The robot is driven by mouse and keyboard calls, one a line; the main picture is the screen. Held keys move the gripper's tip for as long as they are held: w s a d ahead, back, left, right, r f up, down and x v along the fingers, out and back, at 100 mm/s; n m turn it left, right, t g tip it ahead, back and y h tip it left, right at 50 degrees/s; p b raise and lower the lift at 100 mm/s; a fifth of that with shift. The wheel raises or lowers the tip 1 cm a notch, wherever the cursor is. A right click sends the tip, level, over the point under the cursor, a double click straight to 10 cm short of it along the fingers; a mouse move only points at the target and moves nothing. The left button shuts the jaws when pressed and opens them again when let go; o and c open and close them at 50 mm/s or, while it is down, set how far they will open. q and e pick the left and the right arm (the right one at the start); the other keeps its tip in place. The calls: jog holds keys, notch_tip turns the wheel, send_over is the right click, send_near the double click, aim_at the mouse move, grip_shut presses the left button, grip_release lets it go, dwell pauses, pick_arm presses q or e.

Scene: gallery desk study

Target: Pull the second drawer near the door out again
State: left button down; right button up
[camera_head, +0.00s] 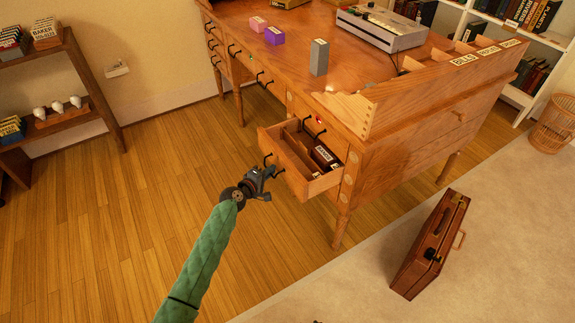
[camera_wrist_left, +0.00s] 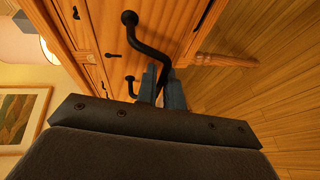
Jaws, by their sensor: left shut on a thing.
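A wooden drawer (camera_head: 318,186) at the right end of the desk stands pulled out, with its inside showing. It has wooden dividers and a dark labelled item (camera_head: 325,157) in it. My left gripper (camera_head: 268,174) is at the drawer's front. In the left wrist view the fingers (camera_wrist_left: 162,86) are shut on a dark bent handle (camera_wrist_left: 150,48), one on each side of it. The far end of the handle meets the wooden front (camera_wrist_left: 100,40).
The desk (camera_head: 300,50) carries a grey box (camera_head: 319,57), a purple block (camera_head: 274,36) and a grey machine (camera_head: 382,28). A brown case (camera_head: 428,245) stands on the pale carpet at right. The wood floor (camera_head: 130,220) left of the drawer is clear.

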pick_arm(q)
jog(key=s+a+b, duration=0.2)
jog(key=s+a, duration=0.5)
jog(key=a, duration=0.4)
jog(key=shift+s, duration=0.25)
jog(key=c, duration=1.8)
grip_release()
jog(key=b+v, duration=0.1)
jog(key=v, duration=0.6)
jog(key=shift+s+a, duration=0.25)
jog(key=shift+s, duration=0.05)
